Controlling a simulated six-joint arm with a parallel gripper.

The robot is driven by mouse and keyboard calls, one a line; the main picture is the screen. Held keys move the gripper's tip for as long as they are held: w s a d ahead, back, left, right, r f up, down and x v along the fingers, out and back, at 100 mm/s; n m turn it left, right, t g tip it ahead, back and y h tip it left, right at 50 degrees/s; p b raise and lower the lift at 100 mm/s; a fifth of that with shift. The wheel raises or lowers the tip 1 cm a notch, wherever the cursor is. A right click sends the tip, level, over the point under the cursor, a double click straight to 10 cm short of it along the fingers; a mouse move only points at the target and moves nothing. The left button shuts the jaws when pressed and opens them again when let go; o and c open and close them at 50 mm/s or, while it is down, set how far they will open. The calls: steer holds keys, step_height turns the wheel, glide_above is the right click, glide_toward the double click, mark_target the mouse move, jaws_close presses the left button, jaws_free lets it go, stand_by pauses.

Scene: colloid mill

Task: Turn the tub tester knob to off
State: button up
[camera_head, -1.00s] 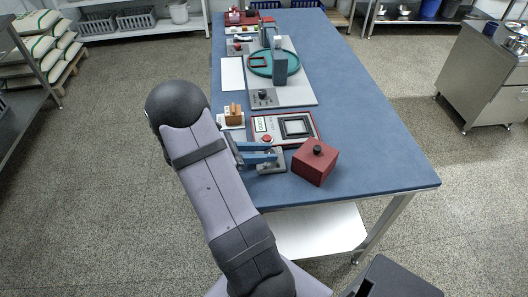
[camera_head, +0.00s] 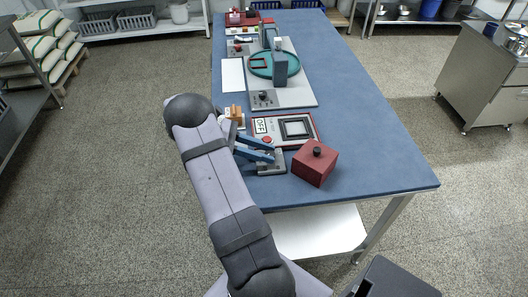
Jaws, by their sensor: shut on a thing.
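The tester panel (camera_head: 284,143) is a white and red unit with a red button (camera_head: 267,140), a dark square frame (camera_head: 297,128) and a small white display (camera_head: 262,126) that appears to read OFF. Just in front of it a small grey plate (camera_head: 272,168) lies on the table. My gripper (camera_head: 272,157), with blue fingers, reaches in from the left over this plate. It is shut on what seems to be the knob there; the fingers hide most of the knob.
A red box (camera_head: 315,167) with a black top knob stands close right of the fingers. Behind the panel is a grey base (camera_head: 296,91) with a green round tray (camera_head: 261,66) and another dark knob (camera_head: 263,96). The blue table (camera_head: 375,150) is clear on the right.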

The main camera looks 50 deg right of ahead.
steer(key=shift+d+m+g+y, duration=0.15)
steer(key=shift+m+g+y, duration=0.45)
steer(key=shift+m+y, duration=0.5)
steer(key=shift+w+d+r+m+y+p, duration=0.1)
steer(key=shift+m+y+p, duration=0.2)
steer(key=shift+m+y, duration=0.2)
steer(key=shift+m+g+y+p, duration=0.4)
steer(key=shift+m+y+p, duration=0.25)
steer(key=shift+p, duration=0.3)
steer(key=shift+d+m+y+p, duration=0.1)
steer(key=shift+m+y+p, duration=0.45)
steer(key=shift+p, duration=0.55)
steer(key=o, duration=1.1)
steer(key=shift+c, duration=0.2)
step_height(320, 180, up, 10)
steer(key=p, duration=0.9)
steer(key=shift+p, duration=0.3)
